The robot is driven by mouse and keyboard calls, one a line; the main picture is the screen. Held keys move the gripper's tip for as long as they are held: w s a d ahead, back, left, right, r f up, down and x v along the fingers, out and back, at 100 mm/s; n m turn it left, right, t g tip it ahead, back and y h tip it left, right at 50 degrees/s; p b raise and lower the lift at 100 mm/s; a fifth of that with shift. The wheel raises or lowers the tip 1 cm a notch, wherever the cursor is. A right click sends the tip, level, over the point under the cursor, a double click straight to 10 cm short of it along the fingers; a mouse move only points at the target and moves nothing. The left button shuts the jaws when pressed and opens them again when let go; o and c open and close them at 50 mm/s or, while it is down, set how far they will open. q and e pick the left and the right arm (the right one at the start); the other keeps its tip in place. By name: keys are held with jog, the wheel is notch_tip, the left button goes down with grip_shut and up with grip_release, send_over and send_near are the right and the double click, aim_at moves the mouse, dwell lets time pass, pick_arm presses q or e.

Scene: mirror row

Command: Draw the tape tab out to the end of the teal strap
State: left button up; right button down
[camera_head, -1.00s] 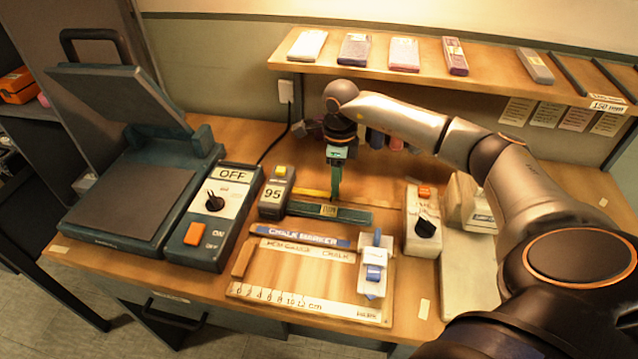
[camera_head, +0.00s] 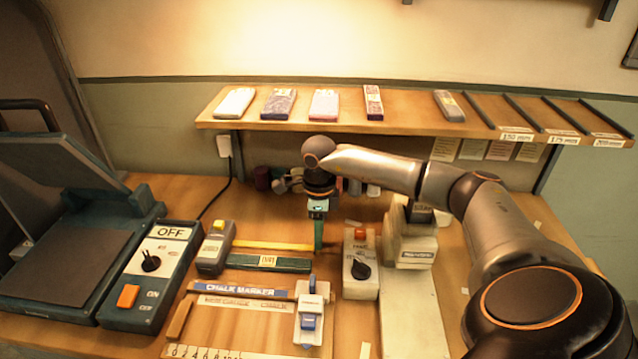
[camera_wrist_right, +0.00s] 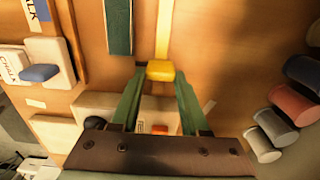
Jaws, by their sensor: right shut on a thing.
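The tape case (camera_head: 216,247) is a dark box with a yellow button and stands left on the bench. Its yellow tape (camera_head: 272,245) runs out to the right, behind and alongside the teal strap (camera_head: 268,262). My right gripper (camera_head: 318,246) points down at the tape's right end. In the right wrist view its green fingers are shut on the yellow tape tab (camera_wrist_right: 160,70). There the tab sits slightly past the near end of the teal strap (camera_wrist_right: 118,30), beside it and apart from it. The head view hides the tab behind the fingers. My left gripper is not in view.
A switch box with a red button (camera_head: 361,262) stands close right of the gripper. A chalk marker (camera_head: 238,289) and ruler board lie in front. An OFF control box (camera_head: 152,272) and press stand left. Several rolls (camera_wrist_right: 285,105) lie behind the gripper.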

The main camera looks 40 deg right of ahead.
jog(key=shift+c, duration=2)
grip_release()
jog(key=shift+r, duration=0.1)
notch_tip(320, 180, up, 12)
jog(key=shift+r, duration=0.2)
